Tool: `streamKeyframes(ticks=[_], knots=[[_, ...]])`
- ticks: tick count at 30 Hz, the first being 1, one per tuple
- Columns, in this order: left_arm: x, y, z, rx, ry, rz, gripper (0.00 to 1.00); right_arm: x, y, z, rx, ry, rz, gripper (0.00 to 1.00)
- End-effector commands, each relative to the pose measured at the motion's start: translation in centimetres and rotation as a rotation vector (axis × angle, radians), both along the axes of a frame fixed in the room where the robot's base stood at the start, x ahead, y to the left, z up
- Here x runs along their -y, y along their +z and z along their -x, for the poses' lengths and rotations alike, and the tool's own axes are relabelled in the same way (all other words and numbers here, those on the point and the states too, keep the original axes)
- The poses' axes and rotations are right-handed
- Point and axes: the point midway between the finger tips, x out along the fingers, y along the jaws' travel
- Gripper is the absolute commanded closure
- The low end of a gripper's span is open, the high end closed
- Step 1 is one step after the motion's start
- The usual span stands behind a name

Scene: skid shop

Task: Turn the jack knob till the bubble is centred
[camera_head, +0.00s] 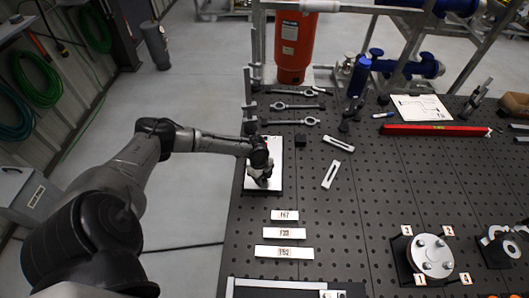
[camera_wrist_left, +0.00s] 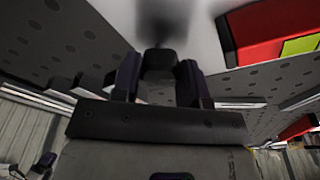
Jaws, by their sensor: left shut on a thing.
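A pale plate (camera_head: 256,188) on a dark base lies at the left edge of the perforated table. My left gripper (camera_head: 262,176) is over this plate and covers part of it. In the left wrist view its two dark fingers (camera_wrist_left: 157,80) are closed on a dark knob (camera_wrist_left: 158,62) between them. Beyond the knob is a smooth grey surface (camera_wrist_left: 190,35) with a dark blur on it. A red block with a yellow-green patch (camera_wrist_left: 262,33) shows at the upper right; I cannot tell whether it is a level. No bubble can be made out. My right gripper is out of view.
Wrenches (camera_head: 293,106) lie behind the plate. Slotted metal pieces (camera_head: 331,174) lie to its right, and numbered white blocks (camera_head: 284,233) in front. A long red bar (camera_head: 435,130) lies at the back right. A round flanged part (camera_head: 432,254) stands front right. The table's middle is mostly free.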

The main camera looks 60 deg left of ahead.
Motion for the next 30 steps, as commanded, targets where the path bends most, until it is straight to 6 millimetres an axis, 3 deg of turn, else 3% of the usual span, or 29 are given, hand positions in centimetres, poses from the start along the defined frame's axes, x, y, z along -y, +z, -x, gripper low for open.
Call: streamKeyframes(ticks=[4,13,30], knots=[[0.0,0.0,0.0,0.0,0.0,0.0,0.79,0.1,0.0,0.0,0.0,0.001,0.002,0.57],[0.0,-0.1,0.0,0.0,-0.027,0.0,0.79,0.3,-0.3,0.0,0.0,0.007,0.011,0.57],[0.0,-0.1,0.0,-0.001,-0.41,-0.001,0.8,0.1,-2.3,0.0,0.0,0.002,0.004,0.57]])
